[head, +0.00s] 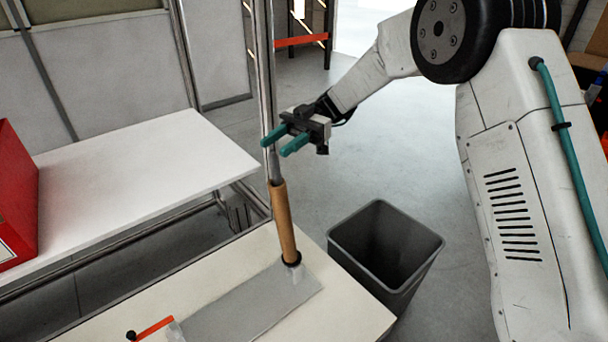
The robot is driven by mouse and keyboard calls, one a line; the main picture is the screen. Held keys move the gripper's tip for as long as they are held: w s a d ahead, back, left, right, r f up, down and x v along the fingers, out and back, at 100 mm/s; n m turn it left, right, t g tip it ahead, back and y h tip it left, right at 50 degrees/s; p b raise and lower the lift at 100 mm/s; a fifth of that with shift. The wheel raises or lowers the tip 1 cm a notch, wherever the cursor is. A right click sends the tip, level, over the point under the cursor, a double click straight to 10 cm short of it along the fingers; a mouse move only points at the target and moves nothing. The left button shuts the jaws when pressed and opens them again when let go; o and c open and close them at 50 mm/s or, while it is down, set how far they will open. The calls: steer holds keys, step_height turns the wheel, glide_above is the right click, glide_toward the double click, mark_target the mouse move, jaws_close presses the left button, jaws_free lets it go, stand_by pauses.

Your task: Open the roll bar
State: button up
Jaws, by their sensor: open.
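A bar with a tan sleeve (282,222) and a dark ring at its lower end rises from a grey plate (240,305) on the near pale table. I take this for the roll bar, but cannot be sure.
A grey bin (385,245) stands on the floor right of the table. A white table (140,170) with a red box (15,195) is at left. An orange-red handle (155,328) lies at the bottom edge. Grey floor is free behind the bin.

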steer(key=s+d, duration=0.3)
steer(key=s, duration=0.4)
steer(key=s+d+r, duration=0.1)
steer(key=s+d, duration=0.2)
steer(key=s, duration=0.4)
steer(key=shift+s, duration=0.15)
steer(key=shift+r, duration=0.1)
